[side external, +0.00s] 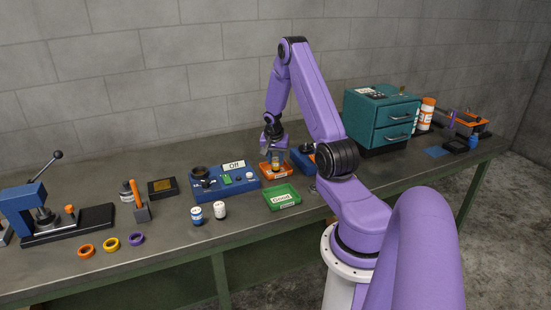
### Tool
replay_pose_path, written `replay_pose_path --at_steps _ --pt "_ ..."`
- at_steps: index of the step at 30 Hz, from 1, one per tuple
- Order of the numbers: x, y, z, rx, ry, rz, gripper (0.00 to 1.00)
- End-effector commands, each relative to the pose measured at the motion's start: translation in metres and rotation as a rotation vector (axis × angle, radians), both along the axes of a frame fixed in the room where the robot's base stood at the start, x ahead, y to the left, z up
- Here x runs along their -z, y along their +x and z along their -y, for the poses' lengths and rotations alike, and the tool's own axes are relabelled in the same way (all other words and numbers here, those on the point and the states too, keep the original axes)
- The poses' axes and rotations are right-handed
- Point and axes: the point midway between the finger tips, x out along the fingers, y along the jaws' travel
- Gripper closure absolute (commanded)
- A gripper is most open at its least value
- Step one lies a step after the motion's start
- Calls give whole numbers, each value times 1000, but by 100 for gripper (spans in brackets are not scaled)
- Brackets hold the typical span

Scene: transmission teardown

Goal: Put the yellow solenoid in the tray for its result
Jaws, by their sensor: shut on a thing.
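My gripper (275,151) is pointed down over the orange tray (282,174), at the middle of the bench. It is shut on a small part with a yellowish patch, which looks like the yellow solenoid (275,160). The fingers hide much of the part, and I cannot tell whether it touches the tray floor. The green tray (283,204), marked "Good", lies just in front of the orange tray and looks empty. The orange tray has a white label too small to read. The blue test unit (215,192) stands to the left, its sign (233,165) reading "Off".
Two small pots (208,213) stand left of the green tray. Another blue fixture (301,159) is close on the right of my gripper, before a teal drawer cabinet (381,118). A press (40,211) and several coloured rings (111,244) are at the left.

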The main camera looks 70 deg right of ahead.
Motion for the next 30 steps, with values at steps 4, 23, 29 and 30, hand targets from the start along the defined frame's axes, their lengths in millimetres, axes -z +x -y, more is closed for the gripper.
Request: replay_pose_path --at_steps 4,23,29,30 --pt "1 0 0 1 0 0 40" --pt "-35 -1 -8 0 -3 5 40" --pt "-69 -3 -17 0 -4 4 40" --pt "-76 -3 -19 0 -4 4 40"
